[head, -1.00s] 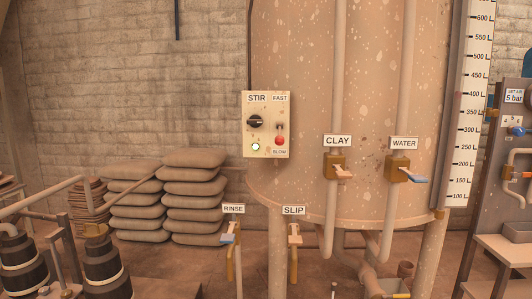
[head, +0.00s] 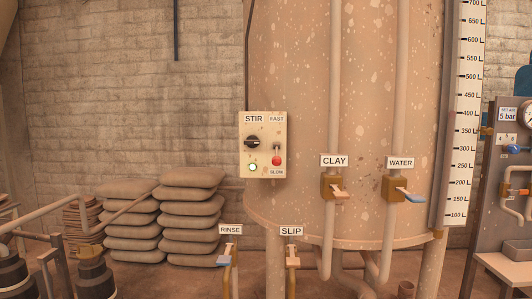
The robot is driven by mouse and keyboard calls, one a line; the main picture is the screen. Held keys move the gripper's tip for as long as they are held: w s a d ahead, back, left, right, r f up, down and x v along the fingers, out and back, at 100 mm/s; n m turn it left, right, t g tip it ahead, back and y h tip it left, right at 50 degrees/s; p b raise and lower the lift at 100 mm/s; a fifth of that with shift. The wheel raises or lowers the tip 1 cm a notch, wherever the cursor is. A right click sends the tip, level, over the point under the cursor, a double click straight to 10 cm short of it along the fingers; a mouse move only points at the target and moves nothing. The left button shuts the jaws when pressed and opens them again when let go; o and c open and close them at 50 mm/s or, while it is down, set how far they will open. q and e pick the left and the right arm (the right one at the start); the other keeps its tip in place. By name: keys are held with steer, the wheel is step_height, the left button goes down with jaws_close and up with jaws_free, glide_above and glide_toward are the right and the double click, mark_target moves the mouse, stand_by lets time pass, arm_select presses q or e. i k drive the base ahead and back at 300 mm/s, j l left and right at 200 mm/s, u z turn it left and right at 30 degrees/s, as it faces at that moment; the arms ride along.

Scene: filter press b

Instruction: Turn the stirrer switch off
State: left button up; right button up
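The stirrer switch (head: 252,142) is a black rotary knob on a cream control box labelled STIR (head: 263,170) on the front of the large tank. Its grip lies roughly level. Below it a small round lamp (head: 252,167) looks pale and lit. To its right is a small lever with a red knob (head: 277,160), between the labels FAST and SLOW, at the SLOW end. Neither of my grippers shows in the head view.
The speckled tan tank (head: 300,60) fills the middle. CLAY (head: 334,190) and WATER (head: 398,190) valves sit right of the box, RINSE (head: 227,255) and SLIP (head: 292,258) valves below. Stacked sacks (head: 190,215) stand at left. The space before the box looks clear.

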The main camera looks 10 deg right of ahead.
mark_target(252, 141)
steer(key=i+j, duration=0.35)
steer(key=j, duration=0.15)
steer(key=i+j, duration=0.4)
steer(key=j+z, duration=0.05)
